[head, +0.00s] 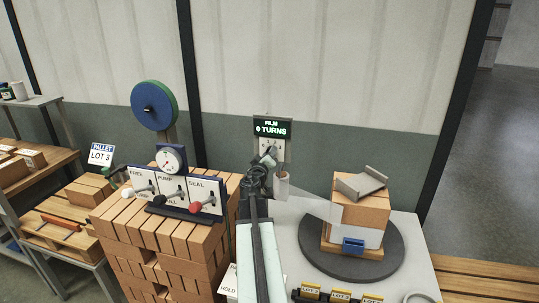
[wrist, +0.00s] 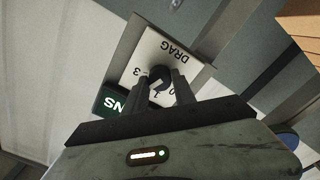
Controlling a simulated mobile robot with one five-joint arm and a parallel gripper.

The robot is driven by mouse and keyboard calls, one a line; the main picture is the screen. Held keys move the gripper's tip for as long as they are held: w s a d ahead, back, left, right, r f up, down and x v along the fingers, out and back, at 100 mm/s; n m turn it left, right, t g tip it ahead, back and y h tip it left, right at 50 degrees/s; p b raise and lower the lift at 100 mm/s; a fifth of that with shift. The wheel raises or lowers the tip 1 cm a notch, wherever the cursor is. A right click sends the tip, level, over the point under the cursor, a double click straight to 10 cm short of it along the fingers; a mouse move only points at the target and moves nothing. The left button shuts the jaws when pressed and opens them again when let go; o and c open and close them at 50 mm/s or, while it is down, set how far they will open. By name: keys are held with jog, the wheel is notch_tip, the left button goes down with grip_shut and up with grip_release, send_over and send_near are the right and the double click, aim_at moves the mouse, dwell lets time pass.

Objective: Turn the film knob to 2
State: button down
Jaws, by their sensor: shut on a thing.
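The film knob (wrist: 161,74) is a small dark round knob on a white plate (wrist: 163,52) marked DRAG, with digits around it; 3 and 1 are readable. A pale mark on the knob appears to face the 1 side, but I cannot tell its exact setting. My gripper (wrist: 160,84) has its two dark fingers on either side of the knob, shut on it. In the head view my gripper (head: 267,156) reaches the plate below the black display (head: 272,129) reading FILM 0 TURNS; the knob is mostly hidden there.
A film roll (head: 282,186) stands right of my arm, its clear film running to a boxed load (head: 361,214) on a dark round turntable (head: 395,252). At left, a panel with levers (head: 172,189) sits on stacked bricks (head: 150,240). Yellow lot tags (head: 341,295) line the front edge.

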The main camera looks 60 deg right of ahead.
jog(key=c, duration=1)
grip_release()
jog(key=shift+c, duration=0.2)
jog(key=v, duration=0.7)
jog(key=shift+a, duration=0.4)
